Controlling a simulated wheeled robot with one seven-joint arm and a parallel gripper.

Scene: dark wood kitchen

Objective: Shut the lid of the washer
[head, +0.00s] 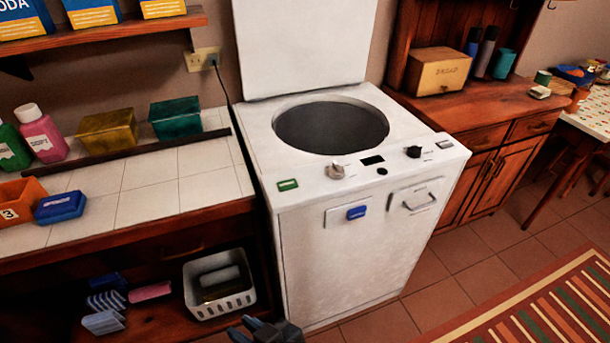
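The white washer (345,240) stands in the middle of the head view, between a tiled counter and a wooden cabinet. Its lid (303,42) is open and stands upright at the back, its top cut off by the picture edge. The round dark drum opening (331,125) is uncovered. Knobs and a small display sit along the top front edge. My gripper (265,330) shows only in part at the bottom edge, low in front of the washer and well away from the lid. Whether its fingers are open or shut is not clear.
The tiled counter (140,183) on the left holds bottles, boxes and bins. A shelf (110,33) with boxes hangs above it. A white basket (218,283) sits low beside the washer. A wooden cabinet (490,120) stands right. The tiled floor (420,290) is free before a striped rug (540,310).

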